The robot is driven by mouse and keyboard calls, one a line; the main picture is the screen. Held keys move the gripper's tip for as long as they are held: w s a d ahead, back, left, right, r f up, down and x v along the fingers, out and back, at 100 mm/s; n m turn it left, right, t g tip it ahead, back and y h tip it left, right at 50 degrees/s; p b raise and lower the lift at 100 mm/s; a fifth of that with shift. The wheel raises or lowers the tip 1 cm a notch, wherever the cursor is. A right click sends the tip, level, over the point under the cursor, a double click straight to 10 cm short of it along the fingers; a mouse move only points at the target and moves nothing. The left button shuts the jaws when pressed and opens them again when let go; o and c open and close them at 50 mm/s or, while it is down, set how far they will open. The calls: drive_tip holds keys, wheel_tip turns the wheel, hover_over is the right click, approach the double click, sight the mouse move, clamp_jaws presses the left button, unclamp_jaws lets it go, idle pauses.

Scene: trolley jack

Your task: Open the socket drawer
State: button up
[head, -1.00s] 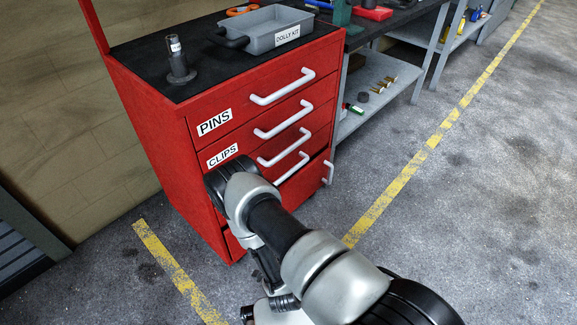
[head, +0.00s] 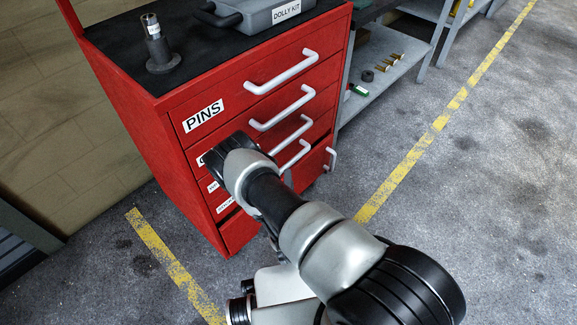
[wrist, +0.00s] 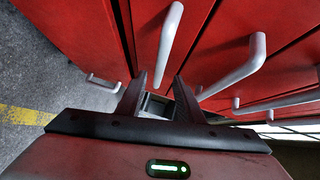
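The red cabinet (head: 150,135) has a stack of drawers with white bar handles. The top label reads PINS (head: 203,115); the second is partly covered by my arm, and the two lower labels (head: 226,204) are too small to read surely, so I cannot tell which is the socket drawer. In the wrist view, my gripper (wrist: 160,78) is open, its fingers apart at the near end of one bar handle (wrist: 168,42). I see no firm grip on it. My arm hides the fingers in the head view.
A grey DOLLY KIT tray (head: 275,14) and a dark upright pin on a base (head: 158,50) stand on the cabinet top. Grey shelving (head: 385,75) stands beside the cabinet. The floor (head: 480,200) at right is clear.

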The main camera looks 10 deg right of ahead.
sight(288, 164)
drive_tip(key=b+x, duration=0.2)
drive_tip(key=x, duration=0.7)
drive_tip(key=shift+w, duration=0.1)
clamp_jaws()
